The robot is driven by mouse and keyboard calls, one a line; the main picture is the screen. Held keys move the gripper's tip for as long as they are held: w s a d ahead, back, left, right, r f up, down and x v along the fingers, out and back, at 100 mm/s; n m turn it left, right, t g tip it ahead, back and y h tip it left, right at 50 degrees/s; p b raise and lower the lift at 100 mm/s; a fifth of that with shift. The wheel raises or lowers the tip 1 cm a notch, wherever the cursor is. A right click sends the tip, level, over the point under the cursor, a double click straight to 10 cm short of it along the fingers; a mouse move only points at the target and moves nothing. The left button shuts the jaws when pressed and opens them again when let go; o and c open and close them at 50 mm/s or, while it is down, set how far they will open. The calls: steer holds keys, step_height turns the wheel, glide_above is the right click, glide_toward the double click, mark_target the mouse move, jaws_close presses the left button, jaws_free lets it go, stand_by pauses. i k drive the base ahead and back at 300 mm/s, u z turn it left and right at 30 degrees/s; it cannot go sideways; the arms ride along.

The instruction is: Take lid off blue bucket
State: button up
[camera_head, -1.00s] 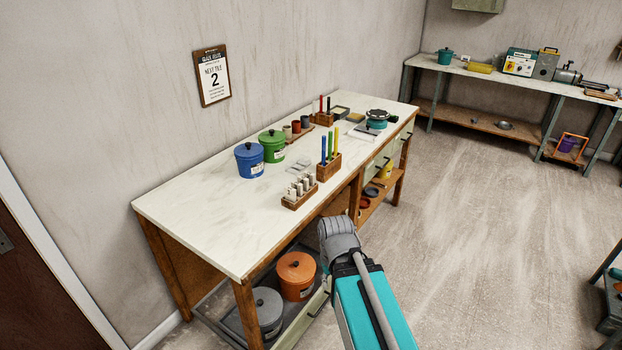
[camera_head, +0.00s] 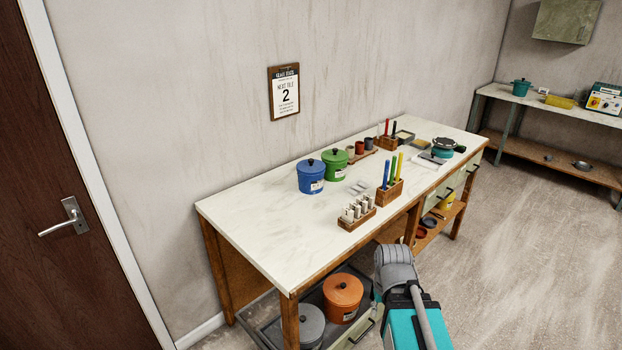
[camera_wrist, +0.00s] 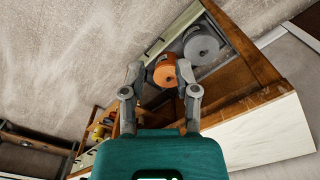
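In the head view my arm is at the lower right, in front of the table, and my fingertips are hidden there. In the wrist view my gripper (camera_wrist: 159,72) has its two fingers spread apart with nothing between them. The orange bucket on the lower shelf shows beyond the fingers. The blue bucket is not visible in the wrist view.
A green lidded bucket (camera_head: 335,163) stands right beside the blue one. A wooden block of tall sticks (camera_head: 390,192) and a rack of small pieces (camera_head: 356,218) stand near the front edge. Orange (camera_head: 342,298) and grey (camera_head: 311,326) buckets sit below. The table's left end is clear.

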mark_target(307, 166)
steer(key=z, duration=0.25)
steer(key=k, duration=0.7)
steer(key=z, duration=0.55)
steer(key=k, duration=0.65)
steer(key=z, duration=0.3)
steer(key=i, duration=1.6)
steer(key=u, duration=0.4)
steer(key=i, duration=0.55)
steer(key=u, duration=0.95)
steer(key=i, duration=0.55)
steer(key=u, duration=0.4)
